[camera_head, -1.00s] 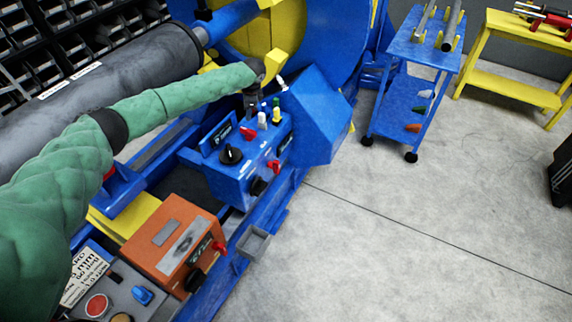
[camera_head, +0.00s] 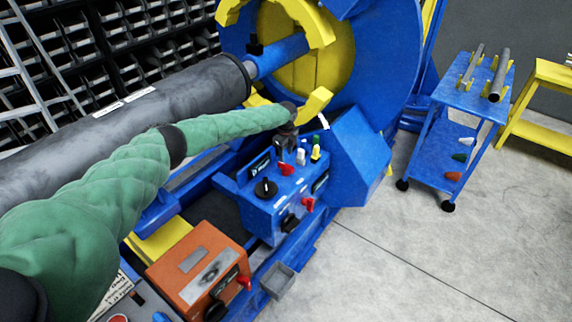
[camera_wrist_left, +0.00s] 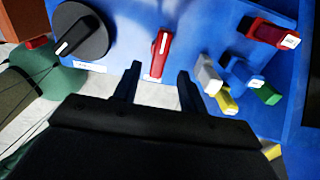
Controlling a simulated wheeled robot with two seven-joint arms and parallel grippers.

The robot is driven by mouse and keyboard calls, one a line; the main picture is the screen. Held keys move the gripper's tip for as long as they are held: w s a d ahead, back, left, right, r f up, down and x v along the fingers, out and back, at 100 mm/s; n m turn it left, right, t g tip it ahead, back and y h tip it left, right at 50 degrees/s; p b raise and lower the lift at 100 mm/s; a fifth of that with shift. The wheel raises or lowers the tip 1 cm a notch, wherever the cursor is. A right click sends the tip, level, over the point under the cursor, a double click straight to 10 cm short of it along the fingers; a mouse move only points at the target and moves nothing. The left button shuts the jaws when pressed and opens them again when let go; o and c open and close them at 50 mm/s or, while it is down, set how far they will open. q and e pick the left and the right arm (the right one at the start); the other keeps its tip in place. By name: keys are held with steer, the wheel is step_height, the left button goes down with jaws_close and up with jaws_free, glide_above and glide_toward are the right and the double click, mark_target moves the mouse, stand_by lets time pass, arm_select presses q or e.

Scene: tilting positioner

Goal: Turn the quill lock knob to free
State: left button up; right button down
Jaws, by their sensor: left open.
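A red lever knob (camera_head: 286,169) stands on the top of the blue control box (camera_head: 258,210). In the left wrist view the red knob (camera_wrist_left: 161,45) has a pale pointer line and lies just beyond my fingertips, in line with the gap between them. Its label is too small to read, so I cannot confirm that it is the quill lock knob. My left gripper (camera_head: 290,140) is over the back of the box; its fingers (camera_wrist_left: 159,72) are apart with nothing gripped between them. My right gripper is not in view.
A round black knob (camera_wrist_left: 80,35) is left of the red one. White (camera_wrist_left: 208,75) and yellow (camera_wrist_left: 225,100) levers stand close to its right. The big blue and yellow positioner (camera_head: 385,60) rises behind. An orange box (camera_head: 195,270) is in front.

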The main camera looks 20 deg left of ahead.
mark_target(286, 164)
arm_select(q)
step_height(286, 164, down, 5)
steer(key=shift+d+f+p, duration=0.1)
steer(key=shift+f+p, duration=0.1)
steer(key=shift+p, duration=0.7)
steer(key=shift+f, duration=0.65)
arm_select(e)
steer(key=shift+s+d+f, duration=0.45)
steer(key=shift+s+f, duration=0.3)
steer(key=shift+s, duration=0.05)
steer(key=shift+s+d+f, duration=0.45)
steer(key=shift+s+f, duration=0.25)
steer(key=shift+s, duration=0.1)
arm_select(q)
jaws_close()
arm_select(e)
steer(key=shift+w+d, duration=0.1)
